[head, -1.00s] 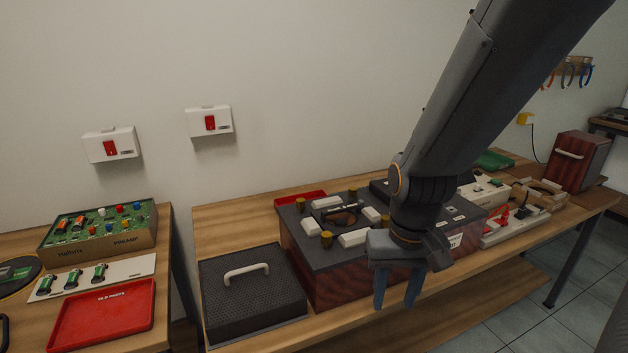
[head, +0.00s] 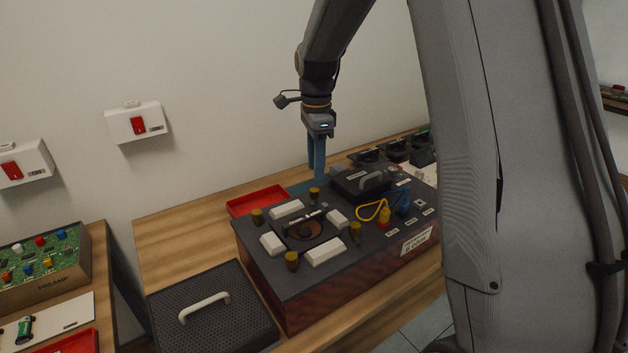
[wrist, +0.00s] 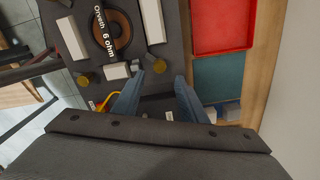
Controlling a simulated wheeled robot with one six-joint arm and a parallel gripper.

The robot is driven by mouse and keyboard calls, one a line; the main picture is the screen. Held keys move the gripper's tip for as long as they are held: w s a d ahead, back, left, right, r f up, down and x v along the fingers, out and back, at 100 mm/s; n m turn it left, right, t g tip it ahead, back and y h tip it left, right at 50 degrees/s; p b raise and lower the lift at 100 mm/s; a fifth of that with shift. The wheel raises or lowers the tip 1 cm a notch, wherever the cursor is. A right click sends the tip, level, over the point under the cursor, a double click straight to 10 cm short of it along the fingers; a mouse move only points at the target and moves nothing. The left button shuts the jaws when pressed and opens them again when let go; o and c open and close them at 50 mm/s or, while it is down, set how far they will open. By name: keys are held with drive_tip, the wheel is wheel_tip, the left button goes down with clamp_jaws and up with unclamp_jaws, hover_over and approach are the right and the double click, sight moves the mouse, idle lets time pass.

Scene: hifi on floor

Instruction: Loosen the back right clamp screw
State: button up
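The back right clamp screw (head: 314,193), a short brass knob, stands at the back corner of the speaker mount on the dark hi-fi unit (head: 262,262). It also shows in the wrist view (wrist: 159,65), beyond and roughly between the fingertips, closer to the left one. My gripper (head: 319,178) points down behind and slightly right of the knob in the head view. In the wrist view its two blue fingers (wrist: 158,78) are apart with nothing held. Other brass knobs stand at the front right (head: 355,230), back left (head: 257,215) and front left (head: 291,260).
White blocks surround the round speaker (head: 305,231). A black handled part (head: 362,183) and yellow cable (head: 374,209) lie right of the screw. A red tray (head: 257,199) and teal tray (wrist: 222,78) lie behind the unit. A perforated cover (head: 212,310) lies front left.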

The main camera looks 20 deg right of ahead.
sight(314, 190)
drive_tip(key=shift+s+a+f+p, duration=0.1)
drive_tip(key=shift+f+p, duration=0.25)
drive_tip(key=shift+f, duration=1.25)
drive_tip(key=shift+a+f+p, duration=0.1)
drive_tip(key=shift+f+p, duration=0.25)
drive_tip(key=shift+f, duration=1.2)
clamp_jaws()
